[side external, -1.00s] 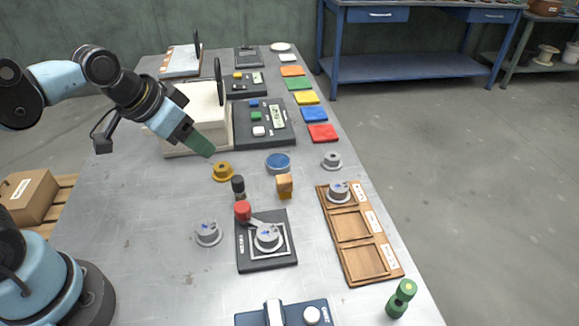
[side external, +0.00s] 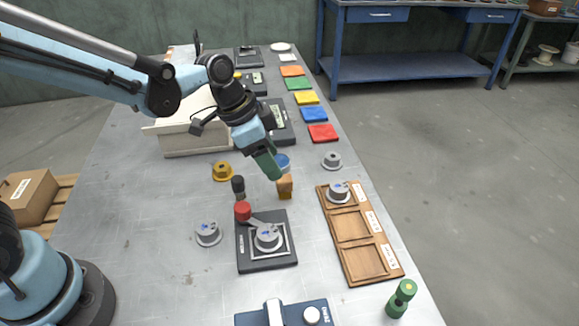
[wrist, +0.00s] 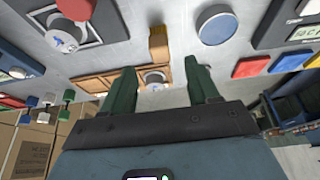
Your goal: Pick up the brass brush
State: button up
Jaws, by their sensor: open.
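The likely brass brush is a small upright tan-and-gold block (side external: 285,187) in the middle of the table in the side view. It also shows as a yellow-brown block (wrist: 158,46) near the centre top of the wrist view. My gripper (side external: 276,177) has green fingers and hangs tilted just above and left of the block in the side view. In the wrist view the fingers of my gripper (wrist: 160,68) are spread apart with nothing between them, and the block lies beyond the tips. I cannot tell the exact height gap.
A blue round tin (side external: 283,160) is partly behind my fingers. A black-topped item (side external: 238,186) and a brass spool (side external: 222,171) stand left. A black fixture (side external: 282,264) with red knob is in front. A wooden tray (side external: 386,238) lies right.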

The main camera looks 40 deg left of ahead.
aim_at(284, 182)
jog(key=shift+x, duration=4)
jog(key=shift+s, duration=0.1)
jog(key=shift+a, duration=0.1)
jog(key=c, duration=1)
jog(key=shift+c, duration=0.3)
